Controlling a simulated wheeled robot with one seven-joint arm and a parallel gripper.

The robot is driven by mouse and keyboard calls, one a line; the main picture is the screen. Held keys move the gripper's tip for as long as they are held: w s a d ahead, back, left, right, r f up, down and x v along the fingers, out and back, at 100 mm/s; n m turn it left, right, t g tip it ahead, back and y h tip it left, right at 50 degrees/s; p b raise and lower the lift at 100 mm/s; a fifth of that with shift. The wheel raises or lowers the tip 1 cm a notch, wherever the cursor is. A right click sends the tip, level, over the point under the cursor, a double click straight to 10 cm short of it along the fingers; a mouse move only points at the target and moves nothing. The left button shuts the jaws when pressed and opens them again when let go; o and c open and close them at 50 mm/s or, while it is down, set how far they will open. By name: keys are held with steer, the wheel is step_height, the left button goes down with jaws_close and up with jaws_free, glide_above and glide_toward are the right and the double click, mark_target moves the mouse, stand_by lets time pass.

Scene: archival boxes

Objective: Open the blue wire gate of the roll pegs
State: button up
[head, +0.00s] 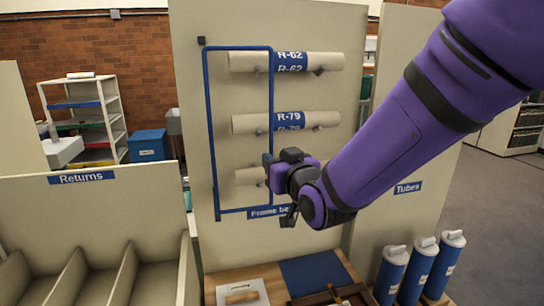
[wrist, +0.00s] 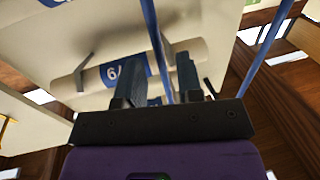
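The blue wire gate (head: 207,120) is a tall rectangular frame standing in front of the left part of the roll panel. Its right upright (head: 271,100) crosses the rolls near their middle. The pegs hold a roll marked R-62 (head: 245,62), a roll marked R-79 (head: 248,123) and a lower roll (head: 248,177) partly hidden by my gripper. My gripper (head: 273,168) is at the lower part of the right upright. In the wrist view, my gripper's fingers (wrist: 158,85) are apart, with a blue bar (wrist: 152,30) running between them. Contact cannot be told.
A "Returns" bin unit (head: 90,195) stands at left. Blue tubes (head: 420,268) stand at lower right. A wooden table (head: 215,276) below holds a white tray (head: 252,283) and a blue mat (head: 315,272). Another blue bar (wrist: 268,45) shows in the wrist view.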

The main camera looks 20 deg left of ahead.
steer(key=shift+x, duration=1.5)
jaws_close()
